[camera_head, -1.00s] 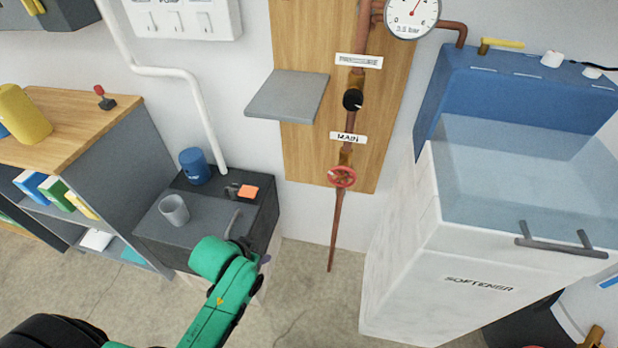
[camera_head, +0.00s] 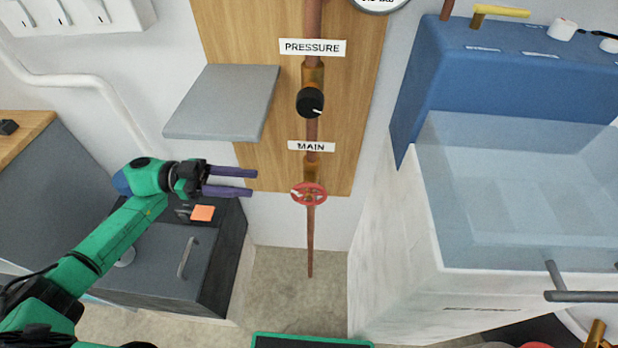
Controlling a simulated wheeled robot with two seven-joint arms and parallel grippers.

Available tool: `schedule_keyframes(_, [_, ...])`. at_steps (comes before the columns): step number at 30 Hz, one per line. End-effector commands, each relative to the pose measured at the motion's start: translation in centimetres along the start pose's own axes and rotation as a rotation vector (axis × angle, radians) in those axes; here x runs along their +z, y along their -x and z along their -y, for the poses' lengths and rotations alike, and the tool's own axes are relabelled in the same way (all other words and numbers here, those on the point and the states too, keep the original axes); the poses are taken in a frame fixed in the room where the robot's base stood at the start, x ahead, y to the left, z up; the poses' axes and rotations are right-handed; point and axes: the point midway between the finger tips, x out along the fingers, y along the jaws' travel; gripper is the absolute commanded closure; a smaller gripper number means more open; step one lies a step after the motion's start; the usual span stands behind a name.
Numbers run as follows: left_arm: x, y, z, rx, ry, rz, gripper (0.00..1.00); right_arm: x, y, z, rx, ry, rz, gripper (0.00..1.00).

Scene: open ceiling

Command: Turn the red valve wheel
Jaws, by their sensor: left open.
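The red valve wheel (camera_head: 309,194) sits on the copper pipe, below the white MAIN label (camera_head: 311,147), in front of the lower part of the wooden board. My left gripper (camera_head: 254,182) is in front of the board's lower left edge. Its two purple-grey fingers are apart, point right toward the wheel, and hold nothing. A clear gap lies between the fingertips and the wheel. My right gripper is not in view.
A grey shelf (camera_head: 222,102) juts out above my left gripper. A black knob (camera_head: 310,103) sits higher on the pipe. A dark cabinet (camera_head: 215,262) stands below left. The white softener tank (camera_head: 395,250) stands close on the right.

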Motion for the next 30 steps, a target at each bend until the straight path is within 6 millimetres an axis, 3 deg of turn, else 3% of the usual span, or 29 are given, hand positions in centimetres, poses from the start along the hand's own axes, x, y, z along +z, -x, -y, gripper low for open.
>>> schedule_keyframes(12, [-0.4,-10.6,0.0,0.001,-0.004,-0.009,0.55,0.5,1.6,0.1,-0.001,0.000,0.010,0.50])
schedule_keyframes(15, [-0.3,-12.4,0.0,0.000,-0.003,-0.008,0.55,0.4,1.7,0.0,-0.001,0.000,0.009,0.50])
schedule_keyframes(19, [-0.3,-13.6,0.0,-0.001,-0.004,-0.006,0.55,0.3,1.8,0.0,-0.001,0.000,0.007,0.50])
schedule_keyframes(26, [-0.2,-13.7,0.0,-0.002,-0.004,-0.006,0.55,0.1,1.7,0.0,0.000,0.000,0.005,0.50])
schedule_keyframes(30, [-0.2,-13.7,0.0,-0.002,-0.004,-0.006,1.00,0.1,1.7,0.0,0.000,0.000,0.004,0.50])
